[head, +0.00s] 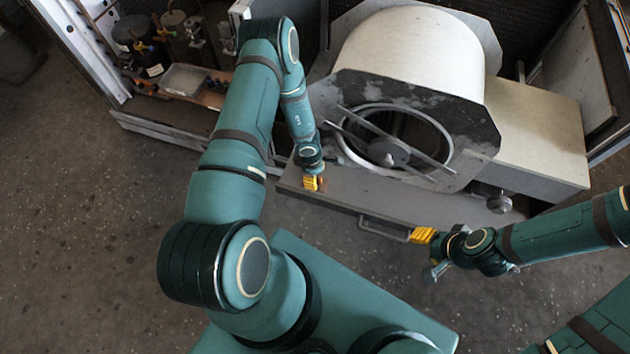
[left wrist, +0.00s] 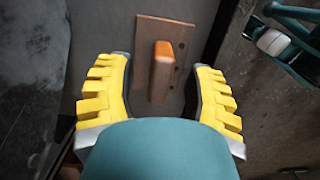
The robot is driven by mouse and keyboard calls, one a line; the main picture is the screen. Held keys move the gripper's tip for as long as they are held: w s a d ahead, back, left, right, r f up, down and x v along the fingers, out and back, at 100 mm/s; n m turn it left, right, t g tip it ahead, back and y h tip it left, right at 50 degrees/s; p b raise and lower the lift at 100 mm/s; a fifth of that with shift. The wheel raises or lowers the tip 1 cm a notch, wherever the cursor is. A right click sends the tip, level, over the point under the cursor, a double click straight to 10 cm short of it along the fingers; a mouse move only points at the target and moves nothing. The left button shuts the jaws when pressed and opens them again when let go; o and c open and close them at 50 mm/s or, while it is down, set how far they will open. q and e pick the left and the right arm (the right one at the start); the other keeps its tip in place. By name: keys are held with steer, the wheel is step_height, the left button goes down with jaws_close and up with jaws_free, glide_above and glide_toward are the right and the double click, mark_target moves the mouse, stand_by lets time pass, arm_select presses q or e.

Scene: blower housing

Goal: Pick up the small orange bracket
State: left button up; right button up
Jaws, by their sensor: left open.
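The small orange bracket (left wrist: 163,62) shows in the left wrist view as a flat brownish-orange plate with a raised upright block. It lies on a grey surface. In the head view only a small brownish bit of it (head: 322,185) shows beside my left gripper (head: 311,184), near the left end of the ledge in front of the blower. My left gripper is open, its yellow fingers on either side of the bracket's raised block with visible gaps. My right gripper (head: 424,236) is in front of the ledge, near a handle, away from the bracket; its jaw opening is unclear.
The blower housing (head: 410,45) with its round inlet stands behind the ledge (head: 352,198). A metal handle (head: 384,229) sticks out from the ledge's front. A shelf with bottles and a tray (head: 187,80) is at upper left. The floor (head: 90,240) at left is clear.

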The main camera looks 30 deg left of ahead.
arm_select(q)
steer(key=shift+o, duration=0.2)
steer(key=shift+f, duration=0.1)
jaws_close()
